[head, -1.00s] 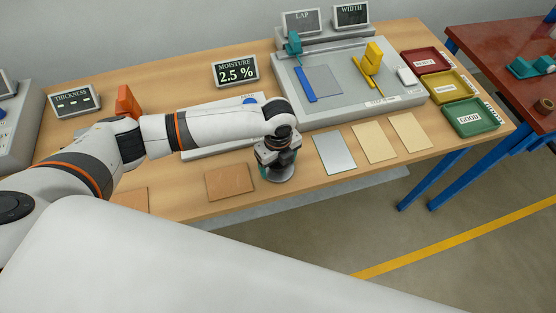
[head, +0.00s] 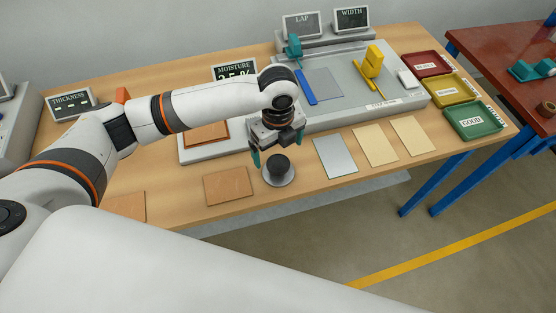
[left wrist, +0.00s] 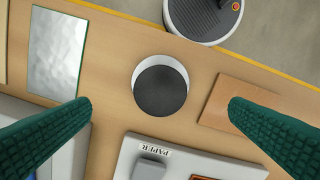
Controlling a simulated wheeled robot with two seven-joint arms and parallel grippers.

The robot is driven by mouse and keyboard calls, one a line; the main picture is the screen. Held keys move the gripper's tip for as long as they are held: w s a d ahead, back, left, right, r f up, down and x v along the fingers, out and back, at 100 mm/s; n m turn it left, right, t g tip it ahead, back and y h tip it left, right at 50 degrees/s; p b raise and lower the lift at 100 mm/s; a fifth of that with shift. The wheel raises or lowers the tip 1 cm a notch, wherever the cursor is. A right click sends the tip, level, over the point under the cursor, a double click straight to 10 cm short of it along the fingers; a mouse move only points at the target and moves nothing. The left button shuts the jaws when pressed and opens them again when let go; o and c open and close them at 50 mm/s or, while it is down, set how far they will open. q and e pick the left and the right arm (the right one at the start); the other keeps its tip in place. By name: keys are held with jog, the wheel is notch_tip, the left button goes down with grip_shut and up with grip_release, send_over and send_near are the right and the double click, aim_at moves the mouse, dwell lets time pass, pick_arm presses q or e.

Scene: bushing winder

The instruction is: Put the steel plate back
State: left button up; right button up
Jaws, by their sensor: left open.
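A round steel disc (head: 278,181) with a black cylindrical knob (head: 279,166) stands upright on the wooden table near its front edge. In the left wrist view the knob (left wrist: 160,91) covers most of the pale disc (left wrist: 150,64). A flat rectangular silver sheet (head: 335,156) lies to the right of the disc; it also shows in the left wrist view (left wrist: 57,52). My left gripper (head: 278,152) is open and empty above the knob, its green fingers on either side and apart from it. My right gripper is not in view.
A brown sheet (head: 228,186) lies left of the disc, and tan sheets (head: 375,145) lie right of the silver one. A white base (head: 195,152) bearing another brown sheet stands behind. Colored trays (head: 475,118) stand at the right. The moisture display (head: 233,71) is partly hidden by my arm.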

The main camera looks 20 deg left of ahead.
aim_at(278, 163)
pick_arm(q)
notch_tip(278, 163, up, 4)
jog(key=shift+f, duration=0.2)
dwell(0.4)
